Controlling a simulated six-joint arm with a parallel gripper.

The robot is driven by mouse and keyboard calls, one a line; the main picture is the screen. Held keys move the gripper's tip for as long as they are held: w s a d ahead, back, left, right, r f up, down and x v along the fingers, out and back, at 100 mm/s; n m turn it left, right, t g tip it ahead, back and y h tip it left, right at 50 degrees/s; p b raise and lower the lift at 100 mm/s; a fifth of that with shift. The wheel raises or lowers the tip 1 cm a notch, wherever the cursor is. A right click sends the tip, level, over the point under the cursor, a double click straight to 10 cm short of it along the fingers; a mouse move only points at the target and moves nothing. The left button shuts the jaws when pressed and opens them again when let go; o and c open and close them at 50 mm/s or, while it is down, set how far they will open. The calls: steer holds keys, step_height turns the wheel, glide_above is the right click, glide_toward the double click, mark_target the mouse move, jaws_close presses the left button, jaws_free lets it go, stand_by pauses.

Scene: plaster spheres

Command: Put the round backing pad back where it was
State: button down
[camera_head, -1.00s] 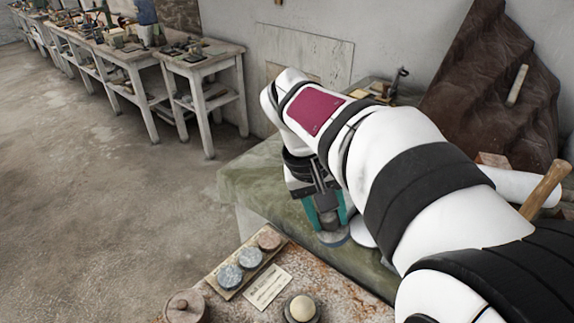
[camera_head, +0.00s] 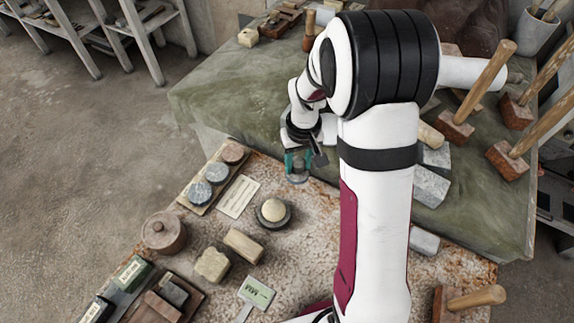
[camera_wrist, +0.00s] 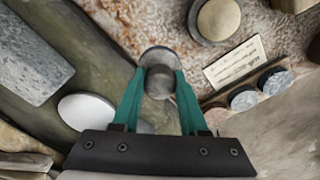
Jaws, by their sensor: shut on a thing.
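My gripper (camera_head: 298,163) hangs at the border between the green cloth and the speckled worktop. In the wrist view its teal fingers (camera_wrist: 160,85) are shut on a grey round pad (camera_wrist: 157,55) with a short, darker cylindrical grip. The pad's disc also shows below the fingers in the head view (camera_head: 298,179); I cannot tell whether it touches the surface. A narrow wooden rack (camera_head: 184,201) stands left of my gripper. It carries two blue-grey discs (camera_head: 215,172) and a brownish one (camera_head: 232,153). A pale card (camera_head: 238,197) lies beside it.
A pale ball on a dark round base (camera_head: 273,212) stands close in front of my gripper. A lidded pot (camera_head: 163,232) and pale blocks (camera_head: 243,245) are further left and nearer. A white disc (camera_wrist: 87,110) lies on the green cloth (camera_head: 220,95). Mallets (camera_head: 480,100) stand at right.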

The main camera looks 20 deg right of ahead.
steer(key=shift+w+a+f, duration=0.65)
steer(key=shift+a+f, duration=0.25)
steer(key=shift+a, duration=0.05)
steer(key=shift+f, duration=1.8)
steer(key=shift+c, duration=2.2)
jaws_free()
steer(key=shift+f, duration=0.1)
